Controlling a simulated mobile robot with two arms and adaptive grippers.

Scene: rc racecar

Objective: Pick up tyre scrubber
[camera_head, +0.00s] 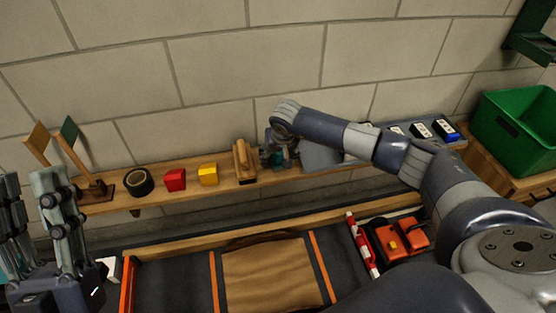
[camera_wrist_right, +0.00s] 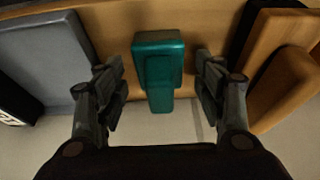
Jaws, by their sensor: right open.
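A teal block with a narrower teal part (camera_wrist_right: 158,70), which I take to be the tyre scrubber, stands on the wooden shelf. In the wrist view it lies between the two spread fingers of my right gripper (camera_wrist_right: 162,88), with a gap on each side.
A wooden brush-like block (camera_head: 243,162) stands close left of my right gripper, a grey tray (camera_head: 318,157) close right. Yellow (camera_head: 208,175) and red (camera_head: 175,180) blocks and a black tape roll (camera_head: 138,182) sit farther left. A green bin (camera_head: 515,128) stands far right.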

